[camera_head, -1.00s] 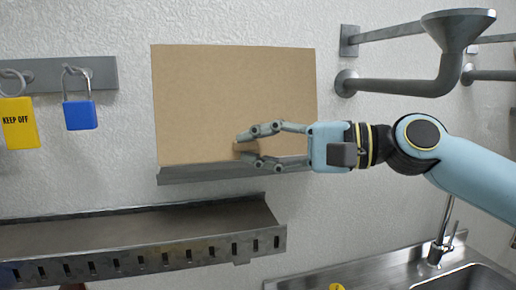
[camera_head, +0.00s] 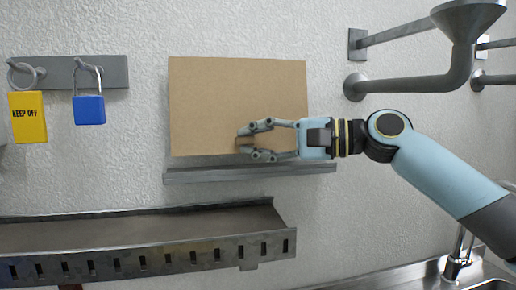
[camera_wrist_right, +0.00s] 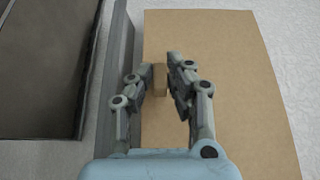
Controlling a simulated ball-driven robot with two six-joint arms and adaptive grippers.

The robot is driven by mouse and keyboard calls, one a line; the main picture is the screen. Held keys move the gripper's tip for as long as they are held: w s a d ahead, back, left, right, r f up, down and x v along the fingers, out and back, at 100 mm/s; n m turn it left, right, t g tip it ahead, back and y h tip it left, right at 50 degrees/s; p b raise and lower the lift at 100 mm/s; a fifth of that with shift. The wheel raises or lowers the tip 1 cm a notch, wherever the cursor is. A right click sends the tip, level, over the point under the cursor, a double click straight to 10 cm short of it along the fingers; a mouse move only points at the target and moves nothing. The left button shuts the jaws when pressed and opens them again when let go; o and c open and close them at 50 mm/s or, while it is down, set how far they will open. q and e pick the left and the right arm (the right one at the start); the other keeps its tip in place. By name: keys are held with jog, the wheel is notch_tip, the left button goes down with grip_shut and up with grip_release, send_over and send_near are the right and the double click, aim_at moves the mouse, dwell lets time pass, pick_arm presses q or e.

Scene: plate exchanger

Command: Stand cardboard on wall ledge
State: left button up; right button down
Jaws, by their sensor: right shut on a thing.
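The cardboard (camera_head: 220,95) is a flat tan rectangle, upright in front of the wall in the head view. Its lower edge is just above the grey wall ledge (camera_head: 205,175); I cannot tell whether they touch. My right gripper (camera_head: 244,142) comes in from the right across the lower part of the cardboard. It is shut on a small brown block on the cardboard's face. In the right wrist view the block (camera_wrist_right: 160,78) sits between the fingertips, with the cardboard (camera_wrist_right: 235,90) behind and the ledge edge (camera_wrist_right: 117,70) at left. My left gripper is not in view.
A grey slotted shelf (camera_head: 140,245) juts out below the ledge. A yellow KEEP OFF tag (camera_head: 28,120) and a blue padlock (camera_head: 89,110) hang at left. Grey pipes and a funnel (camera_head: 465,20) stick out at upper right. A sink tap (camera_head: 458,262) stands at lower right.

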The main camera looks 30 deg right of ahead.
jog(key=shift+w+d+f, duration=0.1)
jog(key=shift+w, duration=0.3)
notch_tip(320, 180, down, 3)
jog(key=shift+s+r+b, duration=0.1)
jog(key=shift+b, duration=0.95)
jog(key=shift+f, duration=0.35)
jog(key=c, duration=1.2)
grip_release()
jog(key=shift+s, duration=0.15)
jog(key=v, duration=0.7)
